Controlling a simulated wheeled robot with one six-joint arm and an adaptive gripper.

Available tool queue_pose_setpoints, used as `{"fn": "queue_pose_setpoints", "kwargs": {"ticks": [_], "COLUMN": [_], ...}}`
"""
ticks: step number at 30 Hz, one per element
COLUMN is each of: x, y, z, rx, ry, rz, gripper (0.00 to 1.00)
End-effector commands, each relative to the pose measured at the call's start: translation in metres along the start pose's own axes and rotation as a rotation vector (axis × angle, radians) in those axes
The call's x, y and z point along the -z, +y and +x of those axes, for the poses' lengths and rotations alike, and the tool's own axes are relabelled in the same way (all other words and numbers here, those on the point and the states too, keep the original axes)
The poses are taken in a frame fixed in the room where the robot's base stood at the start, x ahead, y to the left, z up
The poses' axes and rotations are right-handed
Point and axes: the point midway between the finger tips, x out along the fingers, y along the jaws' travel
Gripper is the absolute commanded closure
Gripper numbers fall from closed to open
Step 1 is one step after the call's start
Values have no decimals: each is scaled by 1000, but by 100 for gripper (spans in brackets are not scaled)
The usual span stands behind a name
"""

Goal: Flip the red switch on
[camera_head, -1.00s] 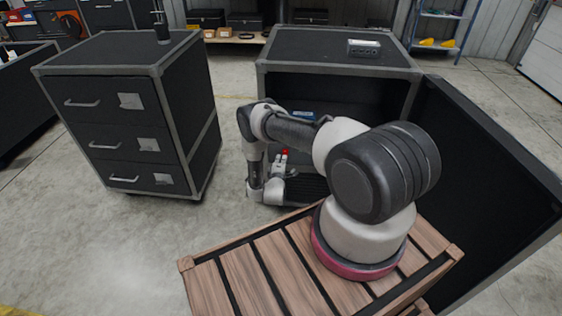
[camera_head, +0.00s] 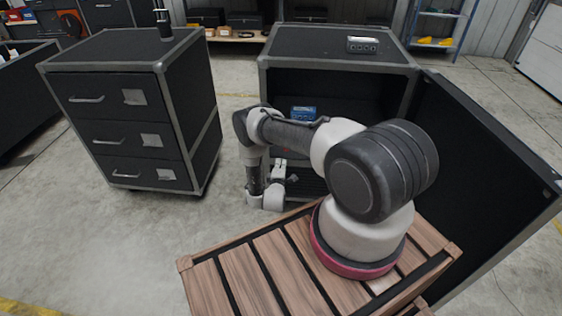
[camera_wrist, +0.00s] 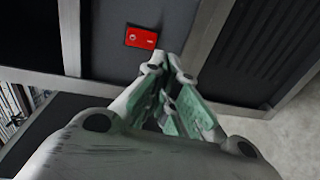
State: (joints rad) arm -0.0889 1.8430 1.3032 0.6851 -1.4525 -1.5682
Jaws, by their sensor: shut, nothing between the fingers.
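The red switch (camera_wrist: 141,38) is a small red plate with pale marks on a dark grey panel, at the top of the wrist view. My gripper (camera_wrist: 174,60) is shut and empty. In the wrist view its fingertips lie just to the right of and below the red plate; I cannot tell whether they touch the panel. In the head view my gripper (camera_head: 281,165) is low at the open front of a black case (camera_head: 335,50), and the red switch is almost wholly hidden behind it and my arm.
A blue box (camera_head: 303,113) is inside the case. The case's open door (camera_head: 490,170) stands to the right. A grey device (camera_head: 362,45) lies on top. A black drawer cabinet (camera_head: 130,110) stands at left, with bare floor between it and the case.

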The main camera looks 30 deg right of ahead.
Motion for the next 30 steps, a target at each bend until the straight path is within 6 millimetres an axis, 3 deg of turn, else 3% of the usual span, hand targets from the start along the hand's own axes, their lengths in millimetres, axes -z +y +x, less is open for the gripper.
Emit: {"fn": "queue_pose_setpoints", "kwargs": {"ticks": [9, 13, 30], "x": [1, 1, 0], "y": [-13, -17, -18], "z": [-51, -65, -72], "rx": [2, 2, 1], "ry": [3, 2, 0], "rz": [-2, -1, 0], "gripper": [100, 100, 100]}}
